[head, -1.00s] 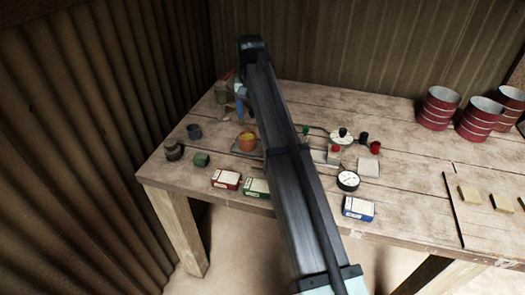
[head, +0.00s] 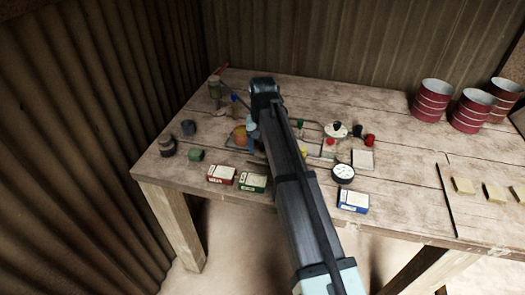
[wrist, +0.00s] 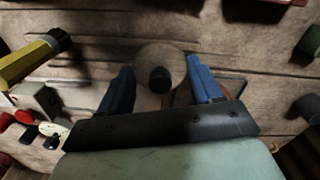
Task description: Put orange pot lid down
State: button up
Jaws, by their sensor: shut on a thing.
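My gripper (wrist: 160,82) has its two blue fingers shut on a round, tan-grey lid (wrist: 148,58) with a black knob, in the wrist view. The lid is between the fingers; I cannot tell whether its underside touches anything. In the head view my gripper (head: 254,132) is low over the table's left half, and my arm hides the lid. The orange pot (head: 239,135) shows just left of the blue finger, partly covered. A sliver of orange (wrist: 226,90) also shows beside the right finger in the wrist view.
A red box (head: 222,175) and a green box (head: 252,182) lie in front of the gripper. A green block (head: 196,155) and a grey cup (head: 188,128) stand left. A dial gauge (head: 343,172) and a blue box (head: 353,201) are right. Red drums (head: 433,99) stand at the back right.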

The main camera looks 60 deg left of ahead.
jog(key=shift+f, duration=1.25)
jog(key=o, duration=1)
jog(key=shift+f, duration=0.1)
notch_tip(320, 180, up, 12)
jog(key=shift+r, duration=0.15)
